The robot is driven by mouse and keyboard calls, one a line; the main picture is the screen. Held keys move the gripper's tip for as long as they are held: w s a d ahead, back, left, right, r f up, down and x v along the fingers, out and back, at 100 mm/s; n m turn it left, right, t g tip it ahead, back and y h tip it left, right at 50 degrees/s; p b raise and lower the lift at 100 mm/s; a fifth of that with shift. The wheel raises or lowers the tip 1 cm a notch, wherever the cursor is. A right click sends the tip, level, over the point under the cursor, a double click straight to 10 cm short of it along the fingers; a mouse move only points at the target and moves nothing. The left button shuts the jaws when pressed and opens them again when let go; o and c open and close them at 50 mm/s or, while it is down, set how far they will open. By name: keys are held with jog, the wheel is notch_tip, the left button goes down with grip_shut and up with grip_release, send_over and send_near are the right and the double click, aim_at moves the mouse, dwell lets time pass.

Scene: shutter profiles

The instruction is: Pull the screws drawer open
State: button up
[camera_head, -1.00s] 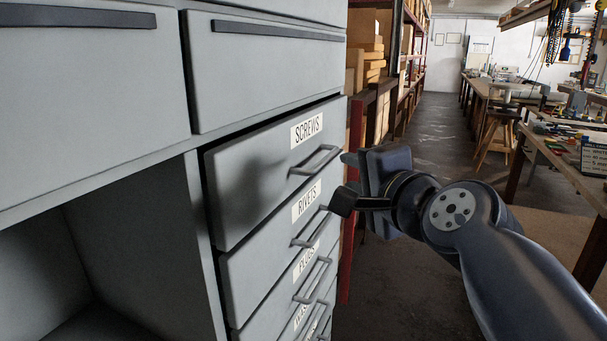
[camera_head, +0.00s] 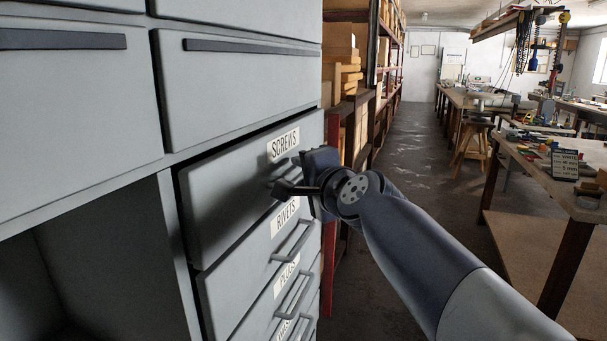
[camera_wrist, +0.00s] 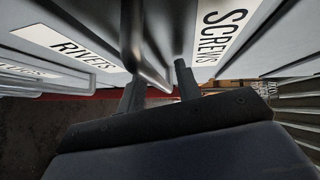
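The screws drawer (camera_head: 225,190) is a grey drawer front with a white "SCREWS" label, at the top of the labelled stack. It looks shut, in line with the rivets drawer (camera_head: 235,270) below it. My gripper (camera_head: 282,180) is at the screws drawer's handle and mostly hides it in the head view. In the wrist view, the grey bar handle (camera_wrist: 147,45) runs between the two dark fingers of my gripper (camera_wrist: 158,80), beside the "SCREWS" label. The fingers stand apart, with a small gap showing at the right finger. Contact at the left finger is unclear.
The rivets handle (camera_head: 292,242) and the plugs handle (camera_head: 294,295) stick out just below my gripper. Wide grey drawers (camera_head: 240,90) are above. Shelves with boxes (camera_head: 345,75) stand behind the cabinet. The floor (camera_head: 415,150) to the right is open, up to the workbench (camera_head: 545,175).

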jog(key=shift+c, duration=0.4)
grip_shut()
